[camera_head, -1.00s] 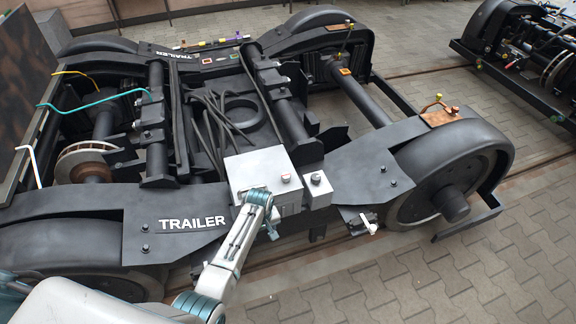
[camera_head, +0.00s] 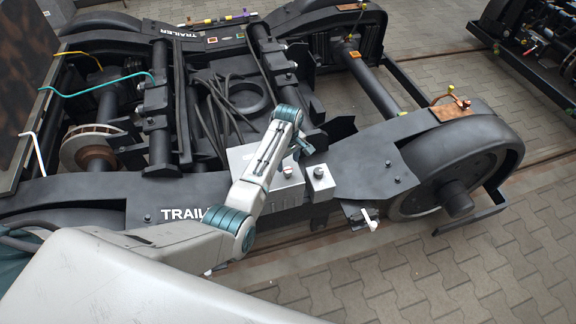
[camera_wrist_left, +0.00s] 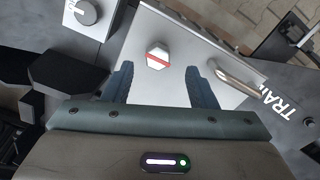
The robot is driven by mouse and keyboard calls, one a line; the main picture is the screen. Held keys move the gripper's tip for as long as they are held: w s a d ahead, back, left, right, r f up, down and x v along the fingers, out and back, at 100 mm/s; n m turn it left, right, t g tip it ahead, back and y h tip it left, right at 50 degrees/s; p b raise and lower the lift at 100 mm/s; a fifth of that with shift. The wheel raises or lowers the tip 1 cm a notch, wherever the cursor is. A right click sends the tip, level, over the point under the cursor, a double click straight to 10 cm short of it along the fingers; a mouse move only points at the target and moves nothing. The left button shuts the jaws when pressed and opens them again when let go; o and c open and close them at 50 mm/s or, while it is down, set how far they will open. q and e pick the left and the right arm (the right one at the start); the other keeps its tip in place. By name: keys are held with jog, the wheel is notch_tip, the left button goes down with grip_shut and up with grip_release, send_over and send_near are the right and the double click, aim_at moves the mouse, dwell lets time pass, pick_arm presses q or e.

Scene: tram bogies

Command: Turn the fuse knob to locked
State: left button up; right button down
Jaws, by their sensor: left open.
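A light grey box (camera_head: 241,158) on the bogie frame carries a knob with a red bar (camera_wrist_left: 157,57) across its pale face; that knob also shows in the head view (camera_head: 288,171). My right gripper is out of view.
A metal handle (camera_wrist_left: 237,75) stands on the larger box close to one finger. The black bogie frame with a TRAILER label (camera_head: 183,214), cables and a wheel (camera_head: 456,165) surround the boxes. Paved floor (camera_head: 480,270) is clear at the front right.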

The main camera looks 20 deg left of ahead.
aim_at(288, 170)
pick_arm(q)
jog(key=f, duration=0.3)
jog(key=shift+w+f, duration=0.1)
jog(key=shift+w, duration=0.15)
jog(key=shift+f, duration=0.35)
jog(key=shift+s+f, duration=0.15)
jog(key=shift+f, duration=0.05)
jog(key=shift+f, duration=0.1)
jog(key=shift+c, duration=0.4)
jog(key=c, duration=0.9)
